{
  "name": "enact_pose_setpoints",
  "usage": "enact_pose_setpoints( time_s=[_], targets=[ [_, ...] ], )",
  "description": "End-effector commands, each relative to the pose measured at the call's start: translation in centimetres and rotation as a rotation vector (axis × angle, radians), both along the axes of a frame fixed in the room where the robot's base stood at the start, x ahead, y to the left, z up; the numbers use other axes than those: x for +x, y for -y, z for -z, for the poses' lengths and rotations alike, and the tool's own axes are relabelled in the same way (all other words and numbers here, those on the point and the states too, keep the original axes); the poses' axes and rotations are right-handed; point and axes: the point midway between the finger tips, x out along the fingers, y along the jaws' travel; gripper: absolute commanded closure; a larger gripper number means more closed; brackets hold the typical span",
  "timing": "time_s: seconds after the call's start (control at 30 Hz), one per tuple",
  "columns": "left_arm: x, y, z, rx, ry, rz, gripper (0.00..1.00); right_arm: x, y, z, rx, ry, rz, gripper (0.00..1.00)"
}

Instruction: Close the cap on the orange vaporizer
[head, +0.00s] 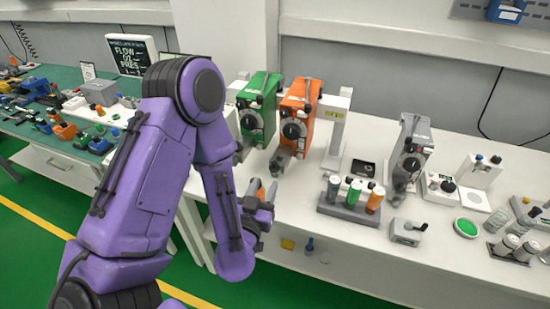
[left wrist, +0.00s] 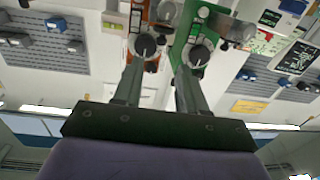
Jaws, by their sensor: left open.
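The orange vaporizer (head: 298,107) stands upright at the back of the white counter, right of the green vaporizer (head: 257,105). Its round dark dial faces front, and a grey filler part (head: 281,158) sticks out low at its front. The cap is too small to tell open from shut. My left gripper (head: 264,192) is in front of and below the vaporizers, apart from them, with its fingers spread. In the left wrist view the open gripper (left wrist: 160,68) points toward the orange vaporizer (left wrist: 151,66) and green vaporizer (left wrist: 184,38), which appear upside down. My right gripper is out of view.
A rack (head: 345,211) with grey, green and orange bottles stands right of the gripper. A grey vaporizer (head: 411,145) and a small grey box (head: 407,232) are farther right. A green workbench (head: 65,80) with many small parts is at left.

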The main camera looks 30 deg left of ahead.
Motion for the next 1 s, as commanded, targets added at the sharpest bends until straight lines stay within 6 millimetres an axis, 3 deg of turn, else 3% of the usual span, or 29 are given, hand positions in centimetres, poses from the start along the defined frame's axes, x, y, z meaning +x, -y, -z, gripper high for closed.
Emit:
enact_pose_setpoints(
  time_s=[0.27,0.37,0.47,0.63,1.0],
  targets=[
    [2.5,-1.0,0.9,0.016,0.000,-0.008,0.59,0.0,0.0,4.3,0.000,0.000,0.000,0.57],
    [4.6,-1.6,0.5,0.017,-0.001,-0.008,0.59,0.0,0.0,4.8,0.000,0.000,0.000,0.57],
    [6.6,-2.2,-0.4,0.018,-0.008,-0.006,0.59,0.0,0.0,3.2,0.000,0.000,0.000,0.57],
    [9.1,-2.9,-0.2,0.019,-0.008,-0.004,0.59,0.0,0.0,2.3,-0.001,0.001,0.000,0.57],
    [10.0,-3.2,0.1,0.020,-0.009,-0.003,0.59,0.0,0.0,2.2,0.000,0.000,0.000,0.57]
  ],
)
